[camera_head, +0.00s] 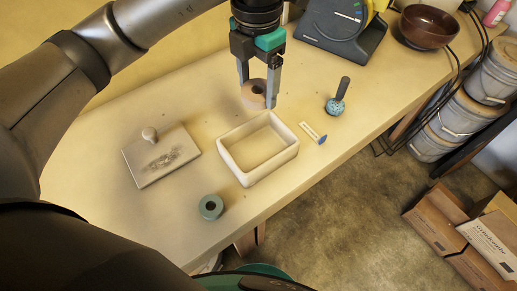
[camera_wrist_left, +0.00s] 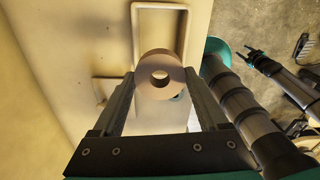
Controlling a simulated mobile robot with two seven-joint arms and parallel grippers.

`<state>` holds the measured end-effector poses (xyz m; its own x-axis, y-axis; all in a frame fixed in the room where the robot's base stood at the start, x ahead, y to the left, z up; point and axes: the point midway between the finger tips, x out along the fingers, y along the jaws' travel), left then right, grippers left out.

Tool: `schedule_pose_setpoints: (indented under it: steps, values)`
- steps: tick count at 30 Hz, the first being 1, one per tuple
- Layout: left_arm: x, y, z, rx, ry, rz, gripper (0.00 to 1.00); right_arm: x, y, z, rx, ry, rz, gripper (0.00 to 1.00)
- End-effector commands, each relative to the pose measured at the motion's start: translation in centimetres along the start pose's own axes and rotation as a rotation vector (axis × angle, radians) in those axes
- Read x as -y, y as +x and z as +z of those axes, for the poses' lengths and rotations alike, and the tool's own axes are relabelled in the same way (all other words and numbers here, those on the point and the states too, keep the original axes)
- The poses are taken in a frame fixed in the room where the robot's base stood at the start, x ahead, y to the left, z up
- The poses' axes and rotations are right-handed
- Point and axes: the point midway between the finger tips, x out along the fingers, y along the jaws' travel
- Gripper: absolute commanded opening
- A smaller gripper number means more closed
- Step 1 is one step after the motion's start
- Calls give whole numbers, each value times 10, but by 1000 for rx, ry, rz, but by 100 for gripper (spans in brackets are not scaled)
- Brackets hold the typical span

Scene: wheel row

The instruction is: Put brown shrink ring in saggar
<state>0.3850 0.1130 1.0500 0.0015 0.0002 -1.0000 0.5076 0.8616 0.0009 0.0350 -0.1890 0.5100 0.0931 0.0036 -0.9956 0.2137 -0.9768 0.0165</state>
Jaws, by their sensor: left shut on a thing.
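The brown shrink ring (camera_head: 254,94) is held between the fingers of my left gripper (camera_head: 259,99), above the table and behind the saggar. It also shows in the left wrist view (camera_wrist_left: 160,74), with its hole facing the camera and a finger on each side. The saggar (camera_head: 283,160) is an open, empty cream box on the table, below and in front of the gripper in the head view. In the wrist view the saggar (camera_wrist_left: 138,34) is partly hidden behind the ring.
A flat lid with a knob (camera_head: 160,157) lies left of the saggar. A green ring (camera_head: 210,207) lies near the front edge. A brown bowl (camera_head: 429,27) stands at the back right.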

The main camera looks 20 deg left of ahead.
Motion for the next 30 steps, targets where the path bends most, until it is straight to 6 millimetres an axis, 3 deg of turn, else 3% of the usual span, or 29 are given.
schedule_pose_setpoints:
  steps: [5,21,30]
  values:
    - [1,9,1,-4,-68,-3,16,0,1,0,1,0,0,50]
    - [1,141,0,-4,-68,-3,16,0,19,2,2,1,1,50]
    - [1,166,1,-2,-66,-2,16,0,22,3,2,1,1,50]
